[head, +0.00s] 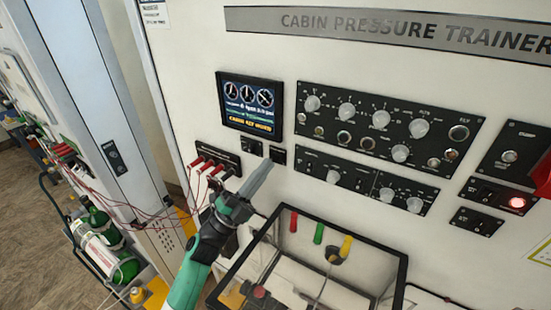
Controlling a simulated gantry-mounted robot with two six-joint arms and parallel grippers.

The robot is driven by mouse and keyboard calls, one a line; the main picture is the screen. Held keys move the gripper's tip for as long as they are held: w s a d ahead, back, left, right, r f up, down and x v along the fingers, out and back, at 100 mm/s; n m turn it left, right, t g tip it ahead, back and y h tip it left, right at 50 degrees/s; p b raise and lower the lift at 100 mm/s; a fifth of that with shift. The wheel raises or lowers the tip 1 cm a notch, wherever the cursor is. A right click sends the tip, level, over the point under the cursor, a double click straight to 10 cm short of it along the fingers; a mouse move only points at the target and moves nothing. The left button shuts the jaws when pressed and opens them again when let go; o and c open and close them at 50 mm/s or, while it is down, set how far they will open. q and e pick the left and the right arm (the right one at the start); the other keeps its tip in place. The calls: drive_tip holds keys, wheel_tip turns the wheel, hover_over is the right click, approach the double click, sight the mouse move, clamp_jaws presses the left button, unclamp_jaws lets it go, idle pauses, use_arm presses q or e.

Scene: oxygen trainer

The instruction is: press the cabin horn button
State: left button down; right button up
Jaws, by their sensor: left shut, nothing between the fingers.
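My left gripper (267,166) is shut and empty, and its fingertips point up and to the right at the panel. The tips are just below a small black switch plate (277,154); I cannot tell whether they touch it. A second small plate (252,146) sits to its left, under the display screen (250,103) with its lit yellow line. The labels are too small to read, so I cannot tell for sure which control is the cabin horn button. My right gripper is not in view.
A black panel of knobs (391,121) and a lower knob panel (360,182) lie to the right. A lit red lamp (516,202) glows at far right. Red connectors with cables (204,166) are left of the gripper. A clear-lidded case (397,280) stands below.

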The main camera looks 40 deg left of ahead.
use_arm(q)
drive_tip(key=shift+w+b, duration=0.35)
drive_tip(key=shift+w, duration=0.1)
drive_tip(key=shift+w+a+b, duration=0.15)
drive_tip(key=shift+w+b, duration=0.25)
drive_tip(key=shift+b, duration=0.05)
idle(0.6)
idle(0.3)
drive_tip(key=shift+s+p, duration=0.75)
drive_tip(key=shift+s, duration=0.05)
